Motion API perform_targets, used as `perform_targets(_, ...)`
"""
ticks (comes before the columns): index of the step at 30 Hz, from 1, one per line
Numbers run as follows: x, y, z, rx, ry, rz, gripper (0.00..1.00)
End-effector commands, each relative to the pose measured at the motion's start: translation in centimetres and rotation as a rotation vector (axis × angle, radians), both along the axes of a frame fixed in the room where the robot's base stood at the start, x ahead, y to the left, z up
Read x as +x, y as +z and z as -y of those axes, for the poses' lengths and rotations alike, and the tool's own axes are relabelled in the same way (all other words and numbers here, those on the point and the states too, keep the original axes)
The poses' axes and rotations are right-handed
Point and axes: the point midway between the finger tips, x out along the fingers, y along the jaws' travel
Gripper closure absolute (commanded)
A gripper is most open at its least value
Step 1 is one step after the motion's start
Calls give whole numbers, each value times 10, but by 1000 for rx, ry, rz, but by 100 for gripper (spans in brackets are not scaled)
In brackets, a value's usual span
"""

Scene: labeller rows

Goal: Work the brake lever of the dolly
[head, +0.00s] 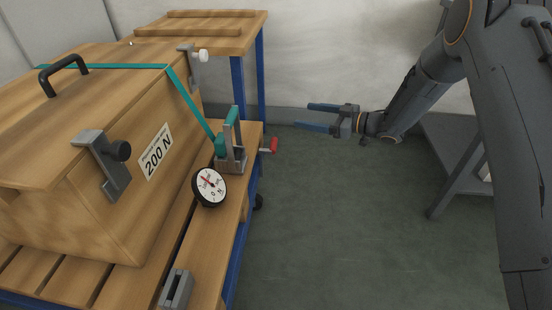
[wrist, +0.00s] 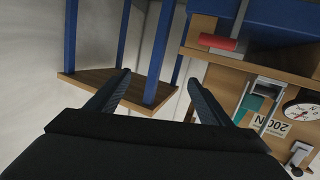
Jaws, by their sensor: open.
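The dolly (head: 233,232) has a slatted wooden deck on a blue frame and fills the left of the head view. A short red-tipped lever (head: 271,145), which looks like the brake lever, sticks out from its right edge. In the wrist view the red grip (wrist: 217,42) shows at upper right, beyond and to the right of the fingers. My gripper (head: 305,116) is open and empty, in the air to the right of the lever and apart from it. Its two fingers (wrist: 160,78) point towards the dolly side. The lever's mount is partly hidden.
A wooden crate (head: 85,205) marked 200 N sits on the deck under a green strap (head: 120,66). A strap tensioner (head: 231,150) and round dial gauge (head: 209,187) stand near the lever. A wooden-topped blue-legged table (head: 210,39) is behind. Grey floor (head: 350,230) is clear.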

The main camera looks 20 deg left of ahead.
Motion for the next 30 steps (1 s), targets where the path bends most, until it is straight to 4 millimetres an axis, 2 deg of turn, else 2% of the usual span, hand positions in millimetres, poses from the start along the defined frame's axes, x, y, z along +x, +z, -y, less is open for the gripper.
perform_targets(1,-8,-31,-8,31,73,-12,27)
perform_targets(3,-24,-52,-16,71,167,-28,27)
perform_targets(6,-43,-74,-21,115,273,-53,27)
perform_targets(9,-56,-87,-22,142,344,-73,27)
perform_targets(16,-67,-93,-33,160,392,-86,27)
perform_targets(24,-77,-93,-73,159,390,-86,27)
perform_targets(30,-81,-93,-93,158,388,-85,27)
